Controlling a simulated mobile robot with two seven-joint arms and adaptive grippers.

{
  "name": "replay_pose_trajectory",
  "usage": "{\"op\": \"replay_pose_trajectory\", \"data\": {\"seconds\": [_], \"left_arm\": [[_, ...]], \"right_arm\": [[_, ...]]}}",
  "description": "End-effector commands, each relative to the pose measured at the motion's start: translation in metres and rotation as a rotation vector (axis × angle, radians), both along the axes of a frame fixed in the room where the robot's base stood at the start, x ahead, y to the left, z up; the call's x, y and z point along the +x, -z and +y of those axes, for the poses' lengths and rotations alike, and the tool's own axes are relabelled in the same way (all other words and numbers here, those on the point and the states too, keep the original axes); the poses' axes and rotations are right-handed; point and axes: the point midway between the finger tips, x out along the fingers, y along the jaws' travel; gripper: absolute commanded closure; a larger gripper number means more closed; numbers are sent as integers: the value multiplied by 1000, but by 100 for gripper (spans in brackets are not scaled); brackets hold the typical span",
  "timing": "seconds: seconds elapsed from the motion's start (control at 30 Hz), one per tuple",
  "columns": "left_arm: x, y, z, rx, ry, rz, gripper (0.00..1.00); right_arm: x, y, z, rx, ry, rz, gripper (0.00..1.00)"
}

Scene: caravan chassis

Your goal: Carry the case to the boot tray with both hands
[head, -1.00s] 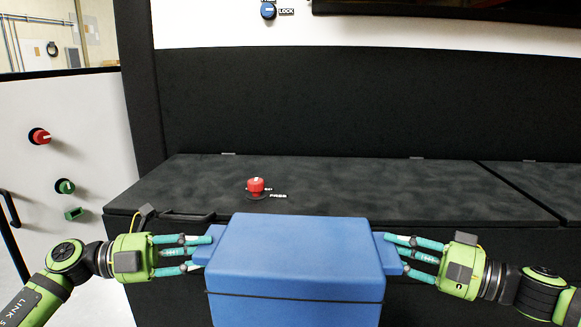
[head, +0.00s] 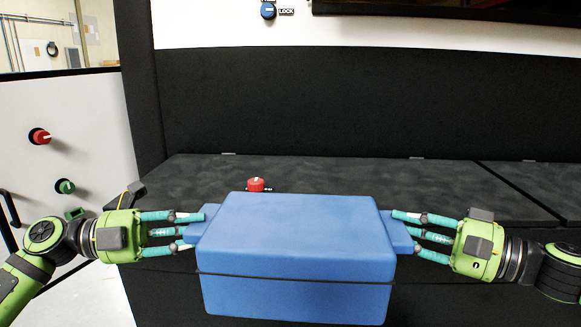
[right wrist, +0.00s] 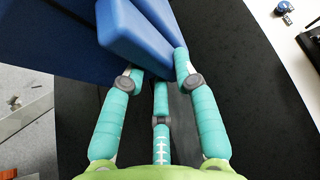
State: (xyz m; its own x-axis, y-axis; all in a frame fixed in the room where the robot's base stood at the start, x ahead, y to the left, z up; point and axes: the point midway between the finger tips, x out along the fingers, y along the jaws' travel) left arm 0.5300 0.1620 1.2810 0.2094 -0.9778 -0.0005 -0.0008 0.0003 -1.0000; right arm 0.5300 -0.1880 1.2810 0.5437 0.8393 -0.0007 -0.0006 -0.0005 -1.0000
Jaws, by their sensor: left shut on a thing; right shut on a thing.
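The blue case (head: 295,245) hangs level between my two grippers in the head view, in front of the dark bench. It has a lid seam and a side handle at each end. My left gripper (head: 195,230) is shut on its left handle (head: 198,230). My right gripper (head: 400,230) is shut on its right handle (head: 397,232). In the right wrist view, the teal fingers of my right gripper (right wrist: 158,70) close around the blue handle (right wrist: 140,38). The case hides part of the bench front. I cannot make out a boot tray in these views.
A white panel (head: 90,130) with a red knob (head: 40,136) and a green knob (head: 65,187) stands at left. The bench top looks otherwise clear.

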Motion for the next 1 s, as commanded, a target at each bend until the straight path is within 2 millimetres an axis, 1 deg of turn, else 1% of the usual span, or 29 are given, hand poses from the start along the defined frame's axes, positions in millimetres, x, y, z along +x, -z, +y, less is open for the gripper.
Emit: {"op": "replay_pose_trajectory", "data": {"seconds": [0.03, 0.27, 0.47, 0.57, 1.0], "left_arm": [[0, -4, 0, -4, 0, -4, 100], [-1, -5, 0, -4, 0, -4, 100], [-2, 0, 0, -5, 0, -2, 100], [-4, 7, 0, -4, 0, -1, 100], [-18, 46, 0, -4, 0, -1, 100]], "right_arm": [[-1, -4, 1, 1, -3, -6, 100], [-1, -4, 1, 2, -3, -4, 100], [-2, 1, 0, 3, -3, -2, 100], [-4, 7, 0, 4, -2, 0, 100], [-18, 46, 0, 4, -3, 0, 100]]}}
